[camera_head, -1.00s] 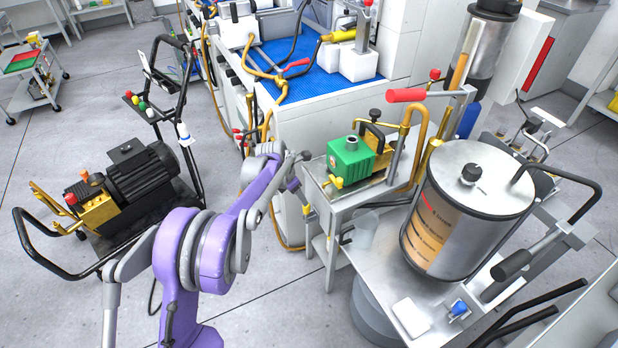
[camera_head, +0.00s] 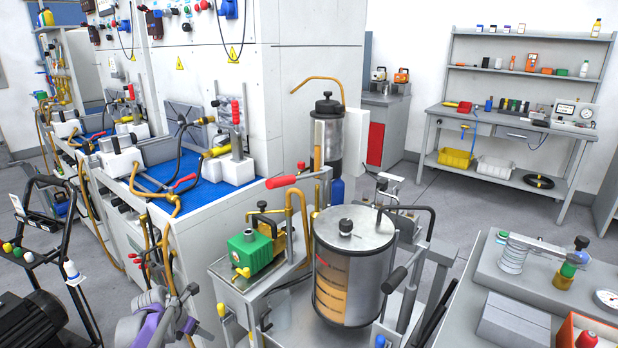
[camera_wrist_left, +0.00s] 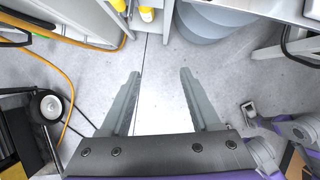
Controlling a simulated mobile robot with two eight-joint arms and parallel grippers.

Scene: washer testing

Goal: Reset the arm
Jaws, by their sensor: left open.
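My left arm (camera_head: 150,326), purple and grey, shows only at the bottom left of the head view, in front of the white bench. Its lower part is cut off by the picture's edge. In the left wrist view my left gripper (camera_wrist_left: 160,72) has its two grey fingers wide apart. Nothing is between them but bare floor.
A green pump (camera_head: 250,252) and a steel cylinder (camera_head: 352,262) stand close right of the arm. A black motor (camera_head: 40,322) on a cart is at left. In the wrist view an orange hose (camera_wrist_left: 70,88) lies left; the floor (camera_wrist_left: 155,60) between the fingers is clear.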

